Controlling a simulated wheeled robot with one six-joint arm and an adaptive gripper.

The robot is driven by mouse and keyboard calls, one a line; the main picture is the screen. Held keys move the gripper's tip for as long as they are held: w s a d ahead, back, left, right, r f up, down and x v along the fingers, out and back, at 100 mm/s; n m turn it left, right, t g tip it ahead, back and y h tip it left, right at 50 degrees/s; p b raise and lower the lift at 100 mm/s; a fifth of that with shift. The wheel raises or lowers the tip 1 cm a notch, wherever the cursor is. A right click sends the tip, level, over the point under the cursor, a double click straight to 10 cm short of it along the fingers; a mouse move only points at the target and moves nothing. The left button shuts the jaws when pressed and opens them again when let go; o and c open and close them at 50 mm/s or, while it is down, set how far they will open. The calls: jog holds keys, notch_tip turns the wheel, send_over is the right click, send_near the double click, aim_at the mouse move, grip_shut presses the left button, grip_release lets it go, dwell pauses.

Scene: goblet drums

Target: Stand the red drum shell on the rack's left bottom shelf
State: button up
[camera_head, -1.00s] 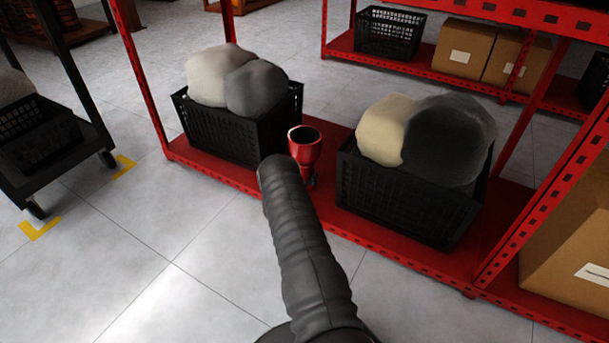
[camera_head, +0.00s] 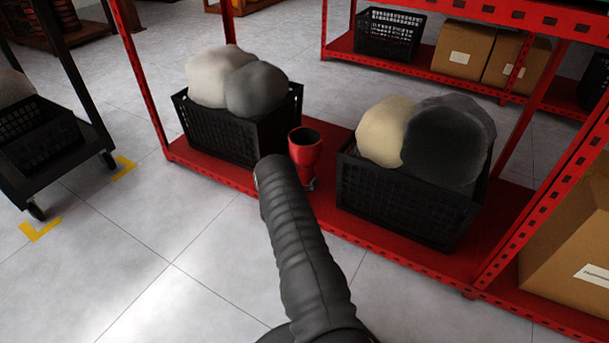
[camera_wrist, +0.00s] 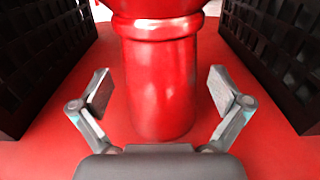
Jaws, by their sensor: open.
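The red drum shell (camera_head: 305,150) stands upright on the red bottom shelf (camera_head: 225,171) of the rack, between two black crates. Its dark open mouth faces up in the head view. In the wrist view the drum shell (camera_wrist: 158,85) rises straight ahead, with its lower body resting on the red shelf and its top cut off by the frame. My gripper (camera_wrist: 160,88) is open, with one finger on each side of the drum's lower body and a visible gap to both. In the head view my arm hides most of the gripper.
A left crate (camera_head: 225,135) and a right crate (camera_head: 405,205), both filled with rounded bundles, flank the drum closely. Red rack posts stand at either side. A dark cart (camera_head: 55,165) is at the left. Open tiled floor lies in front of the shelf.

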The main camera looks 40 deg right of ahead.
jog(key=p+v, duration=0.1)
jog(key=v, duration=0.9)
jog(key=shift+a, duration=0.15)
jog(key=s+a+r+m+g+y, duration=0.1)
jog(key=s+a+r+m+g, duration=0.25)
jog(key=r, duration=0.75)
jog(key=s+a+r+m+g+y, duration=0.15)
jog(key=s+r+m, duration=0.35)
jog(key=r, duration=0.6)
jog(key=s+a+r+m+g+y, duration=0.1)
jog(key=s+r+m+g, duration=0.3)
jog(key=r, duration=0.7)
jog(key=s+a+r+m+t+y, duration=0.2)
jog(key=s+a+r+m+y, duration=0.1)
jog(key=s+a, duration=0.5)
jog(key=s+a+r+m+t+y, duration=0.3)
jog(key=s+a+r+y, duration=0.2)
jog(key=s+a, duration=0.3)
jog(key=s+a+r+m+t+y, duration=0.2)
jog(key=s+a+r+m+y, duration=0.2)
jog(key=s+a, duration=0.4)
jog(key=a+y, duration=0.1)
jog(key=a, duration=0.1)
jog(key=shift+a+r+t, duration=0.25)
jog(key=shift+t, duration=0.15)
